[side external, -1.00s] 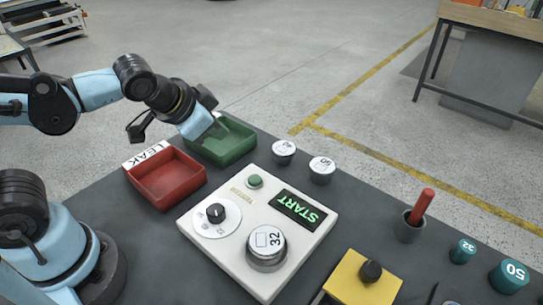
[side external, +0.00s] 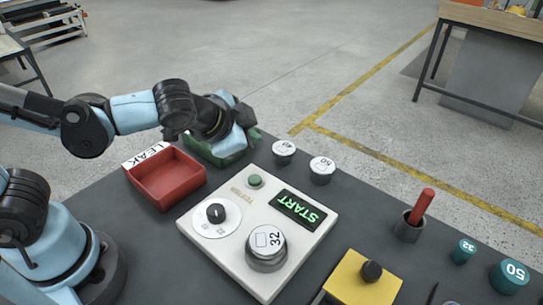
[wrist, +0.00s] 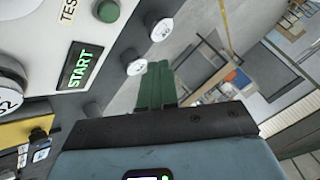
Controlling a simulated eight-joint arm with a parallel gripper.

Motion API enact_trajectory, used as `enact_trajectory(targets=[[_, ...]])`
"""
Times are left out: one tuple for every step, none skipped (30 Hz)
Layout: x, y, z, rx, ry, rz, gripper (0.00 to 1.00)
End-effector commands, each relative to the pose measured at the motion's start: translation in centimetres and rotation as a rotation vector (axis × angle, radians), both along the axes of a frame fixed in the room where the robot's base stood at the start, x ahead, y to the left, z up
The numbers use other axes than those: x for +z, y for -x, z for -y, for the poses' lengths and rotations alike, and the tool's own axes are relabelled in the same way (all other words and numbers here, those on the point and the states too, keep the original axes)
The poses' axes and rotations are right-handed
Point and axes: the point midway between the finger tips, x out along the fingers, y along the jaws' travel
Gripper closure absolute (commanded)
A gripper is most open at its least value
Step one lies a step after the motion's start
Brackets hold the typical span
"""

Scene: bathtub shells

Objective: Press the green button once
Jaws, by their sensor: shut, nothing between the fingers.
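My gripper (side external: 251,139) is above and beyond the panel's far edge, over the green tray and apart from the button. In the wrist view my gripper (wrist: 160,70) is shut and empty, its green fingers together. The panel's display (side external: 300,208) reads "START" in green.
A black dial (side external: 216,212) and a metal weight (side external: 267,250) marked 32 are on the panel. The red tray (side external: 165,178) and green tray (side external: 205,152) lie left and behind. Two weights (side external: 284,151) (side external: 321,170) stand beyond the panel. A yellow block (side external: 355,283) is at front.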

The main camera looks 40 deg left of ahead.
Motion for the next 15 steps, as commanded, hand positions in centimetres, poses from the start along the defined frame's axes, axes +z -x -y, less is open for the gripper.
enact_trajectory(targets=[[-0.5,0.0,0.0,0.0,0.0,0.0,1.0],[-0.8,0.0,0.0,0.0,0.0,0.0,1.0],[-1.2,0.0,0.0,0.0,0.0,0.0,1.0],[-1.6,0.0,0.0,0.0,0.0,0.0,1.0],[-1.9,0.0,0.0,0.0,0.0,0.0,1.0],[-2.3,0.0,0.0,0.0,0.0,0.0,1.0],[-2.6,0.0,0.0,0.0,0.0,0.0,1.0],[-2.9,0.0,0.0,0.0,0.0,0.0,1.0],[-3.3,0.0,0.0,0.0,0.0,0.0,1.0],[-3.6,-0.1,0.0,0.0,0.0,0.0,1.0],[-3.9,-0.1,0.0,0.0,0.0,0.0,1.0],[-4.3,0.0,0.0,0.0,0.0,0.0,1.0],[-4.6,0.0,0.0,0.0,0.0,0.0,1.0],[-4.9,0.0,0.0,0.0,0.0,0.0,1.0],[-5.3,0.0,0.0,0.0,0.0,0.0,1.0]])
